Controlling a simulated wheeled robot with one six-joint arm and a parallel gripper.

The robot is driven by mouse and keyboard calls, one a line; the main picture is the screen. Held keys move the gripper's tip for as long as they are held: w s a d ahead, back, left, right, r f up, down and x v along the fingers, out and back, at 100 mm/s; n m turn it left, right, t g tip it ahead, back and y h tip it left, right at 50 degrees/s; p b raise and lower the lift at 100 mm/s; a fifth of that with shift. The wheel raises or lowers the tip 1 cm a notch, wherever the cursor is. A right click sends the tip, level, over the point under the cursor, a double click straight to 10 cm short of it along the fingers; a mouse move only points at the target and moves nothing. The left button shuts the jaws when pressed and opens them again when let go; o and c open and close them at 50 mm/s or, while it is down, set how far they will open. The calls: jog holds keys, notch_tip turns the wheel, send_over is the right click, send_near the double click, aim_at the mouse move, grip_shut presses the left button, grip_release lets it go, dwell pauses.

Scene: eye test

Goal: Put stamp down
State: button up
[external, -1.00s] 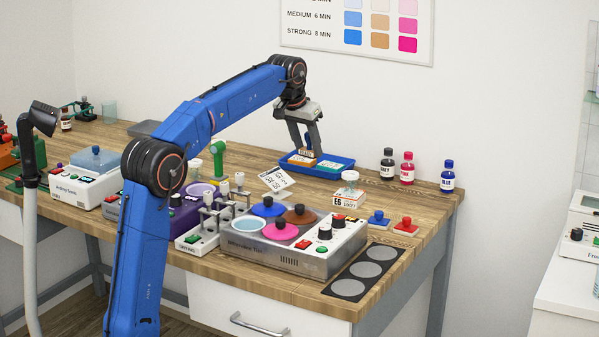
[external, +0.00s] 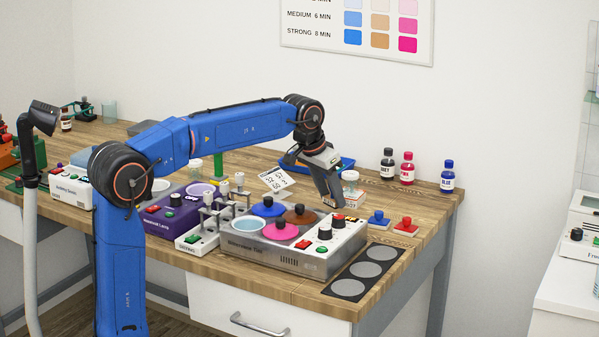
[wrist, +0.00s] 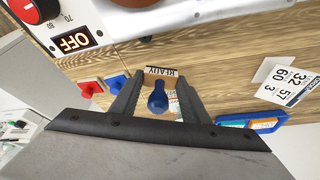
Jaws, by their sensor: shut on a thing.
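My gripper (wrist: 150,90) is shut on a stamp with a blue knob handle (wrist: 157,98) and a block marked READY (wrist: 161,71). The handle sits between the two fingers, and the block is at the fingertips. The stamp is mostly hidden behind the fingers there. I cannot tell whether it touches the table.
A blue block (external: 378,218) and a red block (external: 405,225), both with knobs, stand to the right. A blue tray (external: 345,163) and several bottles (external: 407,168) are behind.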

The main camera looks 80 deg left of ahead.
jog(key=shift+f, duration=2.5)
jog(key=o, duration=1)
jog(key=shift+f, duration=0.15)
jog(key=v, duration=1.2)
